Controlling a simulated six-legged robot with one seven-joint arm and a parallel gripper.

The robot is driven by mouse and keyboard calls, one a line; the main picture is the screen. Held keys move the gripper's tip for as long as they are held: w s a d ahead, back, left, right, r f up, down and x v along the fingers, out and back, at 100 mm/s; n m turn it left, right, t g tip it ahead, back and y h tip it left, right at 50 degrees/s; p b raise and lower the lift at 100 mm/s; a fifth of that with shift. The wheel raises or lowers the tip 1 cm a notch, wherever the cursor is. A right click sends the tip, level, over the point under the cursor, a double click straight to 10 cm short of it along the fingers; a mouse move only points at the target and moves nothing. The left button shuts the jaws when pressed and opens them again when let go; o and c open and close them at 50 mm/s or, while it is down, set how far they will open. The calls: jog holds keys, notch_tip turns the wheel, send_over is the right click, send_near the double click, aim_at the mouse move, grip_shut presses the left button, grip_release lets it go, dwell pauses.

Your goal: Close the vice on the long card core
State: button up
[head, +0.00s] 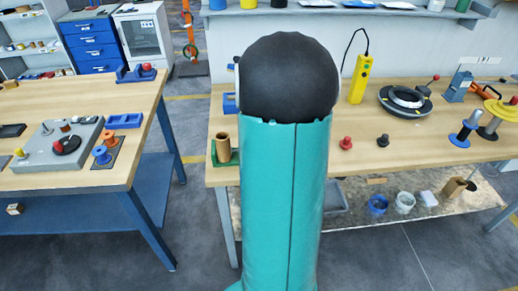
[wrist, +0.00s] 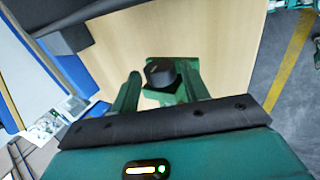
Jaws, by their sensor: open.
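A brown card core (head: 222,139) stands upright at the left end of the right bench, on a green piece (head: 222,158); I cannot tell whether this is the vice. My arm hides what lies just to its right. In the wrist view, my gripper (wrist: 160,76) has its two green fingers apart. A black round knob-like part (wrist: 160,71) shows between the fingertips, with green beneath it. I cannot tell whether the fingers touch it. My gripper is hidden behind my arm in the head view. The card core cannot be made out in the wrist view.
The right bench (head: 360,163) also carries a yellow handheld device (head: 360,79), a black ring-shaped fixture (head: 405,100), and red (head: 346,143) and black (head: 383,140) knobs. The left bench (head: 60,100) stands across a gap of floor. A lower shelf holds small tubs (head: 377,204).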

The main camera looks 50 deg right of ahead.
jog(key=shift+a+f+t+h, duration=0.1)
jog(key=shift+a+t+h, duration=0.05)
jog(key=shift+t+h, duration=0.15)
jog(key=shift+s, duration=0.1)
dwell(0.6)
jog(key=v, duration=0.7)
jog(key=shift+a, duration=0.15)
jog(key=shift+s, duration=0.1)
dwell(0.4)
